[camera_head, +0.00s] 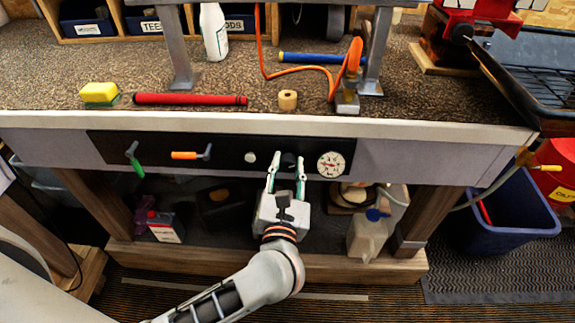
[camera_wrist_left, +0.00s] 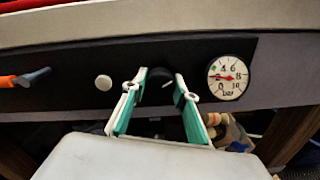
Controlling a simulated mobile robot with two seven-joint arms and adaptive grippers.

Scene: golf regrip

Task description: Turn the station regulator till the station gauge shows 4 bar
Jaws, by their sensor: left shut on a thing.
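The station regulator, a dark round knob (camera_head: 288,160), sits on the black panel under the bench top; it also shows in the left wrist view (camera_wrist_left: 158,88) with a pale mark on its face. My left gripper (camera_head: 287,165) reaches up to the panel from below. Its two green-lined fingers (camera_wrist_left: 160,84) are shut on the knob, one at each side. The station gauge (camera_head: 331,164) is a white dial just right of the knob. In the left wrist view the gauge (camera_wrist_left: 228,83) has a red needle pointing left, near 2 bar, below the 4. My right gripper is out of view.
Left of the regulator, the panel (camera_head: 112,143) bears a pale button (camera_head: 250,157), an orange-handled lever (camera_head: 190,155) and a green-handled lever (camera_head: 134,158). A jug (camera_head: 367,236) stands below right. The bench top above holds a red tube (camera_head: 190,99) and tape roll (camera_head: 288,100).

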